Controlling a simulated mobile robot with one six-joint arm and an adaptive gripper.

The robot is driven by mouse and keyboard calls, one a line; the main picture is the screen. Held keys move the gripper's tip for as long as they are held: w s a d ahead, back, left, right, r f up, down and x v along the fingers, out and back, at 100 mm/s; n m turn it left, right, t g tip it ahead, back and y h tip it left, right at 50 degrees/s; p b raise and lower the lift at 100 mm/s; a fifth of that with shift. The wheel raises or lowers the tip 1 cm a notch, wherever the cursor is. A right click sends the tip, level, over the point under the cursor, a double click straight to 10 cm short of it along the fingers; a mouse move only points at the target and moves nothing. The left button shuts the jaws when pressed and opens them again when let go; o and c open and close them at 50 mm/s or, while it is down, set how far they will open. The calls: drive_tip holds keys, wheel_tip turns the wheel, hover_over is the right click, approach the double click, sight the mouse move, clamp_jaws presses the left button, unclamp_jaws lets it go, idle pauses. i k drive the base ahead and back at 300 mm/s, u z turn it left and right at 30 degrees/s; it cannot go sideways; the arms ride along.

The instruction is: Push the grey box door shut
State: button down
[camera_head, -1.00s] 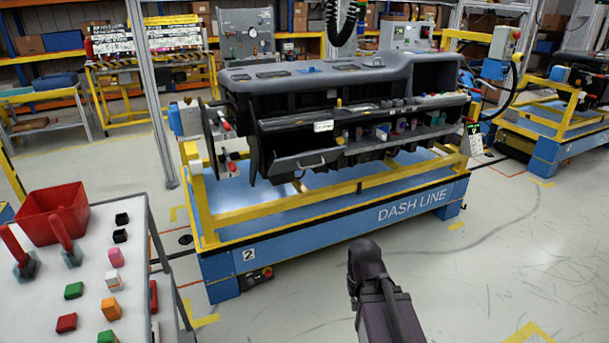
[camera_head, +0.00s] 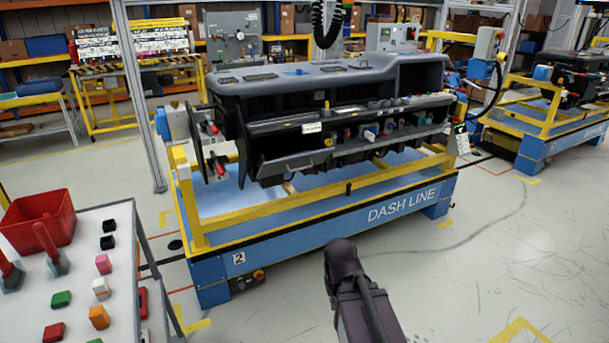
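The grey box door (camera_head: 296,164) is on the lower left front of the dark dashboard module (camera_head: 330,82). Part of my dark arm (camera_head: 352,290) rises from the bottom edge, in front of the cart and apart from the door. No gripper fingers can be made out.
The module rests on a yellow frame on a blue cart (camera_head: 330,228) marked DASH LINE. A white table (camera_head: 75,285) with a red bin (camera_head: 38,222) and several coloured blocks stands at the lower left. The floor at the right front is clear.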

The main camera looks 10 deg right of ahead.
sight(301, 161)
drive_tip(key=z, duration=0.05)
drive_tip(key=i, duration=0.95)
drive_tip(key=u, duration=0.05)
